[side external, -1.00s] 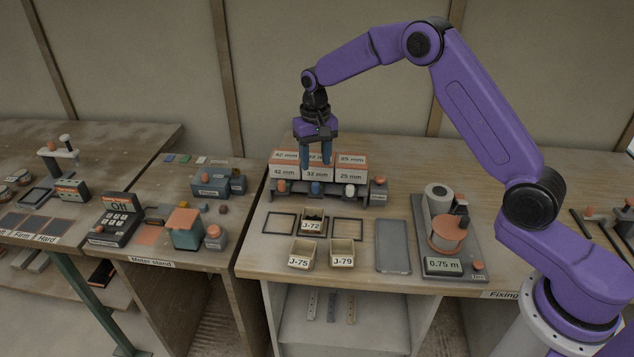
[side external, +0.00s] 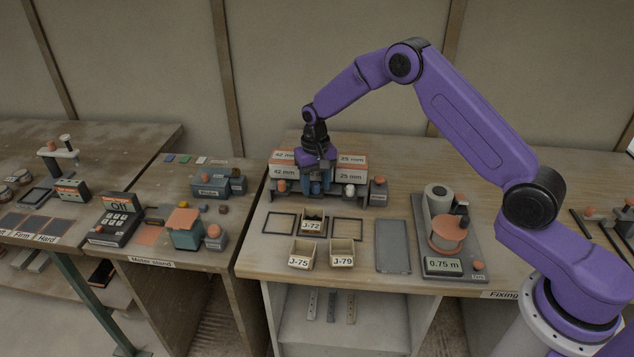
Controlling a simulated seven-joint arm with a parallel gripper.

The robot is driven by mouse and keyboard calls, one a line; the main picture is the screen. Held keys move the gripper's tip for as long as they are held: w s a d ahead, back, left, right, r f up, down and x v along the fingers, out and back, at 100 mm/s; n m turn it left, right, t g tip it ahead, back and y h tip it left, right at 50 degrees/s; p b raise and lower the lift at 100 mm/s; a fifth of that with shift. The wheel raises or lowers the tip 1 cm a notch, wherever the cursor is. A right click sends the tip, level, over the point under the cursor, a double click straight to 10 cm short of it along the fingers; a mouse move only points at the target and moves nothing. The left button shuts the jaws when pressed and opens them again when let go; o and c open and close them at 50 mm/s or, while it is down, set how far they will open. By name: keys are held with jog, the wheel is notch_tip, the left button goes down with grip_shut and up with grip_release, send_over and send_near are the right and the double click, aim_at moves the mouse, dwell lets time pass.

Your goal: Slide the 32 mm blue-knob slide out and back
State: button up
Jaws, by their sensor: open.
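The dispenser unit (side external: 345,171) stands at the back of the middle bench, with white labelled bins above a row of slides with knobs. I cannot tell whether the fingers touch the knob. The orange knob (side external: 282,186) shows to the left under 42 mm, and the white knob (side external: 350,190) to the right under 25 mm.
A small tray marked J-72 (side external: 313,226) sits below the unit between two empty dark outlines. Trays J-75 (side external: 299,262) and J-79 (side external: 342,261) are nearer the front edge. A grey block with an orange button (side external: 379,191) stands at the unit's right end.

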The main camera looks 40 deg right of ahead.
jog(key=c, duration=0.8)
jog(key=shift+s+a, duration=1.75)
jog(key=shift+a, duration=0.05)
jog(key=shift+w+d, duration=1.7)
jog(key=shift+w, duration=0.05)
jog(key=shift+a, duration=0.1)
jog(key=o, duration=0.8)
